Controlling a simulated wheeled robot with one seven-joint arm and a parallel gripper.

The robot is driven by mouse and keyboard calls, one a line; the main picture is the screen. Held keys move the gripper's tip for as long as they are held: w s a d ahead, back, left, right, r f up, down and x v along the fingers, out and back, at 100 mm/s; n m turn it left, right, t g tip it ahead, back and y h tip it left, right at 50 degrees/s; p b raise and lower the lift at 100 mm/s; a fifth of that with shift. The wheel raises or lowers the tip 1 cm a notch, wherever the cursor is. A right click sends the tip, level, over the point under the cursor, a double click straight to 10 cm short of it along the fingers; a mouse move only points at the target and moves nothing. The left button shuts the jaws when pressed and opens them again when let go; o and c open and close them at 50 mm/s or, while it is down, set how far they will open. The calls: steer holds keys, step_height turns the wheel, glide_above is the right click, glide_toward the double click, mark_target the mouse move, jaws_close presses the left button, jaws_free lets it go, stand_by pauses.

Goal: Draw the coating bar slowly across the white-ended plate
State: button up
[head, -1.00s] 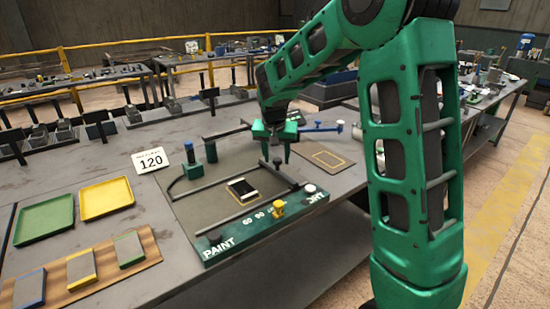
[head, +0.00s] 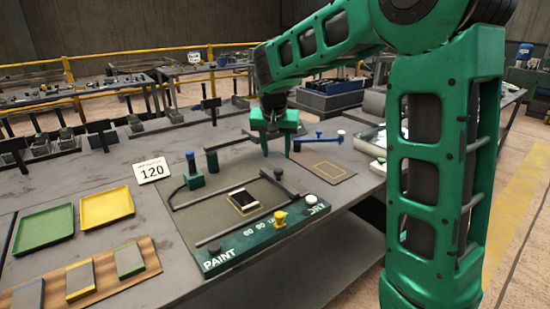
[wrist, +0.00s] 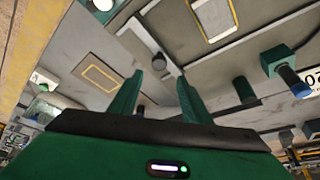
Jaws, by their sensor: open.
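The white-ended plate (head: 243,200), dark with a white end, lies flat on the grey bed of the coating stand (head: 265,238). The coating bar (head: 290,186) is a dark bar with an upright knob, lying crosswise near the right end of the bed, just right of the plate. My gripper (head: 276,148) is open and empty. It points down above and behind the bar, apart from it. In the wrist view the bar's knob (wrist: 158,61) shows between and beyond the two green fingers (wrist: 158,88); the plate (wrist: 214,16) is at the top.
A yellow knob (head: 280,218) stands on the stand's front. A blue lever with a white end (head: 320,138) and an outlined rectangle (head: 328,173) lie to the right.

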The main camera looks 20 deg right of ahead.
steer(key=shift+v, duration=1.05)
steer(key=s+d+f+g, duration=0.1)
steer(key=s+d, duration=0.3)
steer(key=s, duration=0.6)
steer(key=s+d+f+g, duration=0.1)
steer(key=s+d, duration=0.4)
steer(key=s, duration=0.5)
steer(key=s+f+g+y, duration=0.1)
steer(key=s+f, duration=0.1)
steer(key=s, duration=0.7)
steer(key=s+a+f+y, duration=0.1)
steer(key=s+f, duration=0.2)
steer(key=s, duration=0.7)
steer(key=shift+s+a+f+g+y, duration=0.15)
steer(key=shift+f+g+y, duration=0.05)
steer(key=shift+g+y, duration=0.2)
steer(key=shift+w+f, duration=0.25)
steer(key=shift+w, duration=0.35)
